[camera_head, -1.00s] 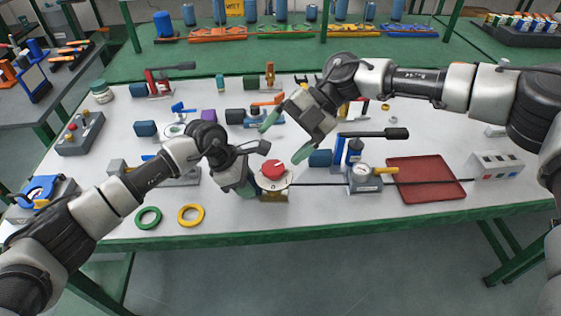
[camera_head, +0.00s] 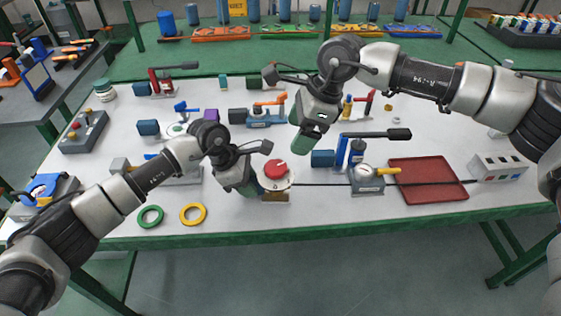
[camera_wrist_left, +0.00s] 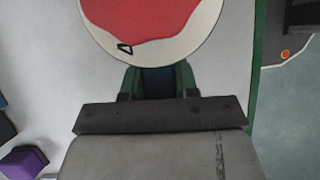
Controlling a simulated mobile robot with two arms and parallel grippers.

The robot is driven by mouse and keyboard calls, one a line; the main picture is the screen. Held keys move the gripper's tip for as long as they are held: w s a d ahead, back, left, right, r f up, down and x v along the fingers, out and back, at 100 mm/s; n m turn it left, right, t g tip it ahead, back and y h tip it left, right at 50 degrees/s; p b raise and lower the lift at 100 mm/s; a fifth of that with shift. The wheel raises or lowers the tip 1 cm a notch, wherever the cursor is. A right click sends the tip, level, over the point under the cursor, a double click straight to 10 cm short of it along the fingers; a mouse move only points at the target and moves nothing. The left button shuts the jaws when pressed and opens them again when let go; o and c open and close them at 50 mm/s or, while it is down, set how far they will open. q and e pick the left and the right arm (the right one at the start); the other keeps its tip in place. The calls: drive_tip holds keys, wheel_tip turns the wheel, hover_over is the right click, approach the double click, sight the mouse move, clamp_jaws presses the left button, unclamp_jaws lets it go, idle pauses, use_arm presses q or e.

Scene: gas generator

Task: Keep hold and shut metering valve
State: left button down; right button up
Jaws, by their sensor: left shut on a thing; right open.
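A valve with a round red knob (camera_head: 276,168) on a white dial plate stands near the table's front edge; I take it for the metering valve. My left gripper (camera_head: 247,190) is at its left side. In the left wrist view the green fingers (camera_wrist_left: 157,82) close on a dark blue part of the valve under the dial plate (camera_wrist_left: 195,45), which hides much of the grip. A small black triangle mark (camera_wrist_left: 125,48) shows on the dial. My right gripper (camera_head: 302,138) hangs open and apart from the valve, behind and right of it.
A gauge block (camera_head: 366,180) with a yellow handle and a red tray (camera_head: 428,178) lie to the right. A black-handled lever (camera_head: 385,134) stands behind the gauge. Green (camera_head: 150,216) and yellow (camera_head: 193,214) rings lie front left.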

sight(279, 166)
drive_tip(key=x, duration=1)
drive_tip(key=c, duration=0.9)
